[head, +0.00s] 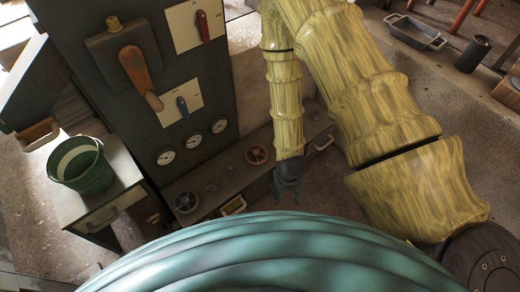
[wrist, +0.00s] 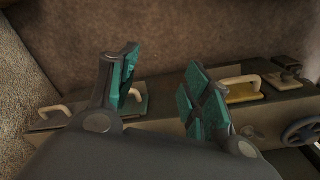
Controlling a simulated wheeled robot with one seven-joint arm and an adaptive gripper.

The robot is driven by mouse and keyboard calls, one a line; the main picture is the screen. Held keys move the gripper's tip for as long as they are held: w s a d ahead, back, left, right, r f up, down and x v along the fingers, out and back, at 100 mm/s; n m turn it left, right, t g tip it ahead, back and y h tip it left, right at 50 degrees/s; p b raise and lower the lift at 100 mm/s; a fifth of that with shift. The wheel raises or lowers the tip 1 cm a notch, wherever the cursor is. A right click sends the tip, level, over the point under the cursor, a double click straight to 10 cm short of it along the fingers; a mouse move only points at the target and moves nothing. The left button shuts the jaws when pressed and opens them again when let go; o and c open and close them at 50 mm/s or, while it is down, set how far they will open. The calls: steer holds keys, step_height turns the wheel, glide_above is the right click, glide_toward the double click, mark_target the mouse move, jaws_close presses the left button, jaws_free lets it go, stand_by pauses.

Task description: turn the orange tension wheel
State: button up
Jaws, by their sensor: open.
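The orange wheel (head: 257,154), small and spoked, sits on the long dark grey bench unit (head: 215,175) in the head view. My gripper (head: 287,198) hangs at the end of my arm, to the right of the wheel and lower in the picture, apart from it. In the wrist view my gripper (wrist: 160,80) has its two teal-padded fingers spread, with nothing between them. I cannot make out the orange wheel in the wrist view; a dark bluish wheel (wrist: 302,132) shows at its right edge.
A dark grey wheel (head: 187,202) sits at the bench's left end. A yellow-handled plate (wrist: 243,90) and a pale handle (wrist: 139,96) are near my fingers. A tall control cabinet (head: 140,100) stands behind, with a green bucket (head: 82,165) at left.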

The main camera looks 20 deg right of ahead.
steer(key=w+a+r+m+b, duration=0.1)
steer(key=w+b, duration=0.1)
steer(key=w, duration=1)
step_height(320, 180, up, 6)
steer(key=m+b, duration=0.1)
steer(key=m, duration=0.1)
glide_above(256, 151)
step_height(256, 151, down, 10)
steer(key=b, duration=0.2)
steer(key=shift+s+a+f+b, duration=0.1)
steer(key=shift+f+b, duration=0.15)
steer(key=shift+b, duration=0.1)
steer(key=c, duration=1)
